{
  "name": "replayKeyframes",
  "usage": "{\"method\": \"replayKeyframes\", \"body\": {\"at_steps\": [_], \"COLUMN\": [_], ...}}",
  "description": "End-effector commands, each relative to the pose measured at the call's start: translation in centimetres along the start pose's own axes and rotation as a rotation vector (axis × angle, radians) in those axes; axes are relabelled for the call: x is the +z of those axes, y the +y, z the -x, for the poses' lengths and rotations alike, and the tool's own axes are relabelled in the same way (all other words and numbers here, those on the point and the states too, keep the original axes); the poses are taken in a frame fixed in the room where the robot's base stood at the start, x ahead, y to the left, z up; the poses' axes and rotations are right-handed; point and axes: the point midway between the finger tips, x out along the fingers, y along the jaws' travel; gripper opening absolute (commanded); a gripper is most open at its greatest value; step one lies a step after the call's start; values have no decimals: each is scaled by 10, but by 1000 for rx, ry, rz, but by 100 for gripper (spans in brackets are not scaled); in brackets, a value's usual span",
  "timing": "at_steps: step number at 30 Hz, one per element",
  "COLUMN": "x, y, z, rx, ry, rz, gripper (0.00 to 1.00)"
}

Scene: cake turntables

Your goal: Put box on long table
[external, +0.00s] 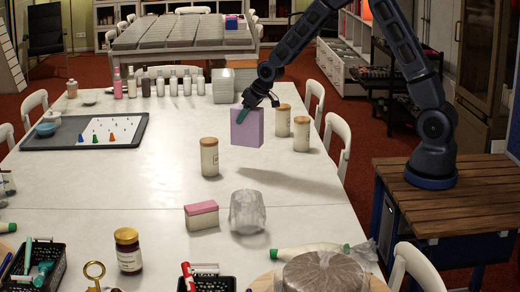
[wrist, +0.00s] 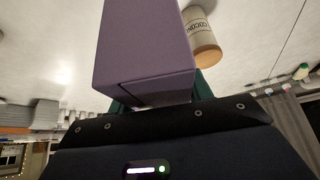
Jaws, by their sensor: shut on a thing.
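A purple box (external: 247,128) is held upright in my gripper (external: 246,112) above the long white table (external: 120,185). The box seems clear of the tabletop, with a shadow on the table to its right. In the wrist view the purple box (wrist: 146,50) fills the upper middle, and my gripper (wrist: 150,100) is shut on its near end. The green fingertips are mostly hidden behind the box.
Lidded jars stand close by: one at front left (external: 209,157), two at right (external: 283,120) (external: 301,134). A pink-topped carton (external: 202,215) and a wrapped clear item (external: 247,212) lie nearer. Bottles (external: 173,82) line the back. The table's left middle is clear.

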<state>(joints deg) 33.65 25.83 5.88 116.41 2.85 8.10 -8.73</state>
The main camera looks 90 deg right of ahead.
Motion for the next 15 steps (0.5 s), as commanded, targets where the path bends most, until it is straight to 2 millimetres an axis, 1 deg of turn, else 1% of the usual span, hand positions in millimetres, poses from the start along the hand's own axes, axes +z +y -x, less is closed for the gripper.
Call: {"method": "replayKeyframes", "body": {"at_steps": [3, 8, 11, 15], "x": [10, 23, 31, 46], "y": [-26, -64, -89, -127], "z": [6, 16, 24, 41], "rx": [-58, -139, -192, -279], "ry": [0, 0, 1, 1], "rz": [96, 237, 330, 481], "gripper": [0, 0, 0, 0]}}
